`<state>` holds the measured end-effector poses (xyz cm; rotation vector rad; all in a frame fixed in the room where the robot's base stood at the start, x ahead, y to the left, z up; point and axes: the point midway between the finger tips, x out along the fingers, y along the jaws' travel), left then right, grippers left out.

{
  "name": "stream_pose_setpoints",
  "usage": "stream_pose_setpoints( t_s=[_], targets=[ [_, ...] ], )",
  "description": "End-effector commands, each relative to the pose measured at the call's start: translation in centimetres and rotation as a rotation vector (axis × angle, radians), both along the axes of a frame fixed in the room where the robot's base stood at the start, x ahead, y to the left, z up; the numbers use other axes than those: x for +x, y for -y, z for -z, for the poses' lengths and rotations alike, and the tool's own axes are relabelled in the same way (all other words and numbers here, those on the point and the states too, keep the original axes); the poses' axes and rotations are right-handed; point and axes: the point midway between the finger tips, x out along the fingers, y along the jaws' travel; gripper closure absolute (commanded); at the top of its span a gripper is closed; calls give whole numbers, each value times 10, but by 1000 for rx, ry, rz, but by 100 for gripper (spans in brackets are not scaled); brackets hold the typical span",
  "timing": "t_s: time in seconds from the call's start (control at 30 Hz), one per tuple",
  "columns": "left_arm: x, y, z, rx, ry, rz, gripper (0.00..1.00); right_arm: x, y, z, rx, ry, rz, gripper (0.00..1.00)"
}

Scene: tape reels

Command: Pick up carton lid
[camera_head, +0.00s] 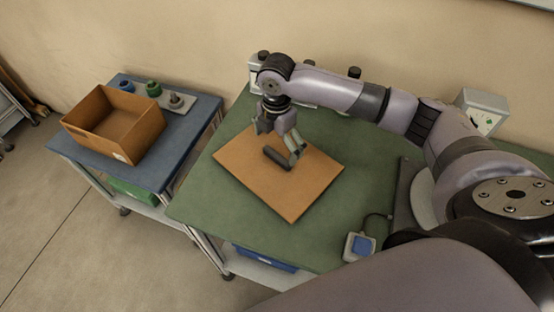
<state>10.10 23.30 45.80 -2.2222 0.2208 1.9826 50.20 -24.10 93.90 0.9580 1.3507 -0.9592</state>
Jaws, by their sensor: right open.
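The carton lid (290,198) is a flat brown square with a dark bar-shaped handle (275,158) on its upper face. It lies turned at an angle on the green table top. My right gripper (283,158) points down over the middle of the lid with its fingers at the handle. It is open; whether the fingers touch the handle I cannot tell. An open, empty-looking brown carton (118,130) stands on the blue-topped cart to the left. My left gripper is not in view.
The green table (208,205) has free room around the lid. A small box with a blue button (361,246) and cable sits at the front right. A grey box (483,108) stands at the back right. Reels (153,88) stand on the blue cart (190,130) behind the carton.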

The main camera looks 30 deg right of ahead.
Motion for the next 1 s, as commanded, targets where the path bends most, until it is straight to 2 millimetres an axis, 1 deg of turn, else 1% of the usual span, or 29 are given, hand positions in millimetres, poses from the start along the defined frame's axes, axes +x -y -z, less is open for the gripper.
stream_pose_setpoints(
  t_s=[0.17, 0.27, 0.3, 0.4, 0.5, 0.7, 1.0],
  targets=[
    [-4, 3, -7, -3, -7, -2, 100, 0, 1, 14, -1, -3, 2, 0],
    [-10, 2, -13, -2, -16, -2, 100, 1, 2, 29, -2, -5, 1, 0],
    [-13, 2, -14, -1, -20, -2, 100, 2, 2, 36, 0, -3, 1, 0],
    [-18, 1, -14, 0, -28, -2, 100, 2, 2, 48, 0, -1, 0, 0],
    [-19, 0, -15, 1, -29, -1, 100, 2, 3, 54, -1, -1, -1, 0],
    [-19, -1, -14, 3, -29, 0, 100, 2, 3, 54, -1, 1, -1, 0],
    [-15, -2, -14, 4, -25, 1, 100, 2, 3, 54, -1, 1, -1, 19]
  ],
)
